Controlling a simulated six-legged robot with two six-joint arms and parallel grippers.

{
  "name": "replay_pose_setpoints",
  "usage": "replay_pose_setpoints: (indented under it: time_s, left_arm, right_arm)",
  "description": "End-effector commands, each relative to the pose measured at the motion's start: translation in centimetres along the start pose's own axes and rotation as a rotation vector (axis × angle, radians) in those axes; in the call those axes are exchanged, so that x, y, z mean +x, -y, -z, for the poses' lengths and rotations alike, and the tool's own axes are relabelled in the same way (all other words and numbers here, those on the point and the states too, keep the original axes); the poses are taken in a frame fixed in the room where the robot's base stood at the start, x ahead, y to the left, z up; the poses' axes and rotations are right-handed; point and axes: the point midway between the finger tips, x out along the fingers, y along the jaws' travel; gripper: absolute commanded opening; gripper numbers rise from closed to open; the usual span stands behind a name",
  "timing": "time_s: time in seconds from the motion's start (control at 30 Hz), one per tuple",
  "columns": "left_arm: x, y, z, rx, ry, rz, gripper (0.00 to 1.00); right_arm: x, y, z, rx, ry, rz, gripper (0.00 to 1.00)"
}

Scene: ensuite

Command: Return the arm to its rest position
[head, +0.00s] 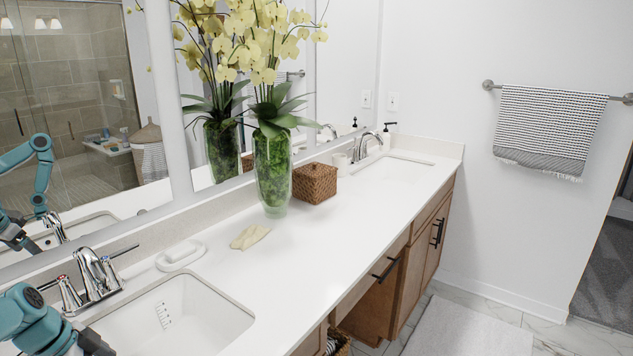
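One teal arm of mine comes in at the lower left corner, beside the near sink. The dark end of its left gripper (95,343) shows at the bottom edge, over the near edge of the sink. It is small and partly cut off by the frame, so I cannot tell whether it is open or shut. I see nothing held in it. The mirror at the left shows a reflection of a teal arm. My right gripper is not in view.
A chrome faucet (95,280) stands close to my arm, behind the near sink (180,318). The counter's front is clear.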

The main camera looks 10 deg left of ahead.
Motion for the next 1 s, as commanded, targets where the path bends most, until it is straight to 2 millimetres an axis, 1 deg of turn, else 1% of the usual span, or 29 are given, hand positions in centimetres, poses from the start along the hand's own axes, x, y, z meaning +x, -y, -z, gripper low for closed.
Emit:
replay_pose_setpoints:
  time_s: [0.03, 0.3, 0.73, 0.8, 1.0]
  left_arm:
    - [-1.7, 0.0, 0.7, 0.000, 0.000, 0.000, 0.98]
    - [-4.5, 0.0, 1.9, 0.000, 0.000, 0.000, 0.98]
    - [-6.9, 0.0, 2.9, 0.000, 0.000, 0.000, 0.98]
    - [-6.5, 0.0, 2.7, 0.000, 0.000, 0.000, 0.98]
    - [-6.5, -0.1, 2.7, 0.000, 0.000, 0.000, 0.98]
  right_arm:
    - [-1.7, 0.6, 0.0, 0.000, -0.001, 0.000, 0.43]
    - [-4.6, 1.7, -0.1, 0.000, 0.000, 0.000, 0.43]
    - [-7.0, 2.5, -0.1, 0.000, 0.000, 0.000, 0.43]
    - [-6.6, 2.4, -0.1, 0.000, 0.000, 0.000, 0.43]
    - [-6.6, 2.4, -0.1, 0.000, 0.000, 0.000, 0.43]
